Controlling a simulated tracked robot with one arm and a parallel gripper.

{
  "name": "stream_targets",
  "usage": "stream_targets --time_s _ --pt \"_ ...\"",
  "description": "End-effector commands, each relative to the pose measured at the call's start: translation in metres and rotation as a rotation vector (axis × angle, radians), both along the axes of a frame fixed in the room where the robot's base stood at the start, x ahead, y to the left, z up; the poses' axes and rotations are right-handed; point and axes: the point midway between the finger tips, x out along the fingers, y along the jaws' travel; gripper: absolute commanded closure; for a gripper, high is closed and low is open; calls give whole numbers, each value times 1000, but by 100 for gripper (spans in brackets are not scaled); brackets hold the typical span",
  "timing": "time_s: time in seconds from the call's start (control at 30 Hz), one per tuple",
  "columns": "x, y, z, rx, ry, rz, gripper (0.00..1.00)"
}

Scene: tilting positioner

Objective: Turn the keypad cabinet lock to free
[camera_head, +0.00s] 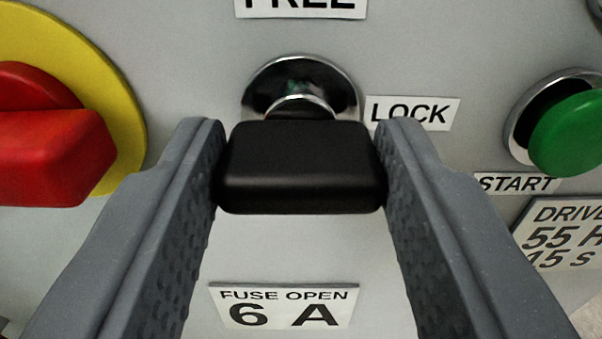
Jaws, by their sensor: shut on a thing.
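The keypad cabinet lock shows as a black rectangular key head (302,168) in a round chrome lock barrel (262,82) on a grey panel. The black head lies level, its long side running left to right. A FREE label (301,8) is above the lock, cut by the top edge. A LOCK label (412,112) is just right of the barrel. My gripper (302,165) is shut on the black key head, one finger against its left end and one against its right end. The key's shank is mostly hidden behind the head.
A red rotary handle (55,155) on a yellow disc (122,120) is left of my left finger. A green button (572,132) with a START label (516,184) is to the right. A FUSE OPEN 6 A label (282,306) is below, between the fingers.

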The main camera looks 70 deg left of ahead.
Motion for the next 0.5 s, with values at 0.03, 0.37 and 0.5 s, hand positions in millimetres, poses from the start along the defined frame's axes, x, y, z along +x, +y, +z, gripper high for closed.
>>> stream_targets --time_s 0.03,0.37,0.5 --pt "-1 1 0 -3 -6 2 83" --pt "-2 3 3 -57 -157 3 83" --pt "-2 3 3 -97 -272 4 83"
